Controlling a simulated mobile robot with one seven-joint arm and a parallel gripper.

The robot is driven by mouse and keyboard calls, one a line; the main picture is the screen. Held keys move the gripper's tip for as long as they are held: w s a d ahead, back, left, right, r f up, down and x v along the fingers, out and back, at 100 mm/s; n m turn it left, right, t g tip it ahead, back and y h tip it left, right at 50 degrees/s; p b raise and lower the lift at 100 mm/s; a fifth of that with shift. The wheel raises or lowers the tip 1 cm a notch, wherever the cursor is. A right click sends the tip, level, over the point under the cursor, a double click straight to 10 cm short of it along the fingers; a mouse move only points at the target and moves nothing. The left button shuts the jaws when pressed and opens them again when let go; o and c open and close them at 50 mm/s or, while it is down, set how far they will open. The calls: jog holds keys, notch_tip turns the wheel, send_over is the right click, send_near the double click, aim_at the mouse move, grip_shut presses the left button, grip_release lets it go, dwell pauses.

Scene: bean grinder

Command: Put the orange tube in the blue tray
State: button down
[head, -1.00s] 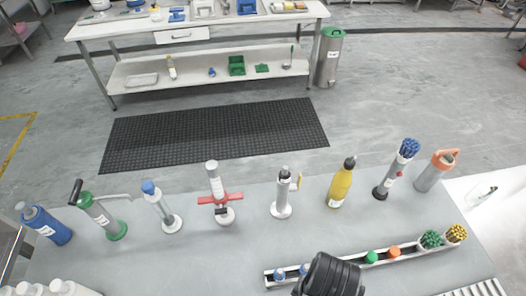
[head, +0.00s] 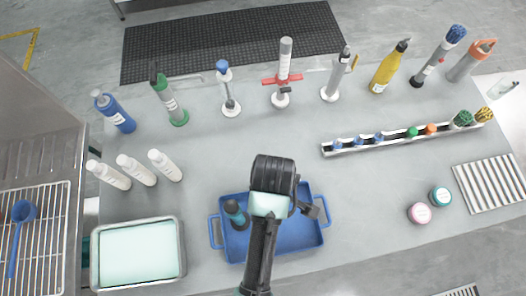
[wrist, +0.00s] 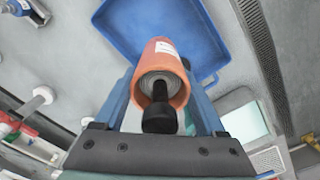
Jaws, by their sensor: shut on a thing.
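In the wrist view, my gripper (wrist: 160,78) is shut on the orange tube (wrist: 164,56), with one blue-grey finger on each side. The tube has a white label, and its open grey end with a black knob points toward the camera. The blue tray (wrist: 118,18) lies below and beyond the tube; the tube hides part of it. In the head view, the blue tray (head: 311,234) sits on the near middle of the table, partly covered by my arm. The held tube and fingertips cannot be made out there.
Several dispensers, including a yellow bottle (head: 389,68), line the table's far edge. A rack (head: 345,150) of small tubes stands right of centre. White bottles (head: 136,170) and a metal tray (head: 98,262) are at left. Two small jars (head: 420,213) and a slatted plate (head: 492,184) are at right.

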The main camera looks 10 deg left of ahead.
notch_tip(320, 180, down, 3)
jog(key=shift+w+d+f, duration=0.1)
jog(key=shift+f, duration=0.05)
jog(key=shift+f+p, duration=0.3)
jog(key=shift+f, duration=1.75)
grip_release()
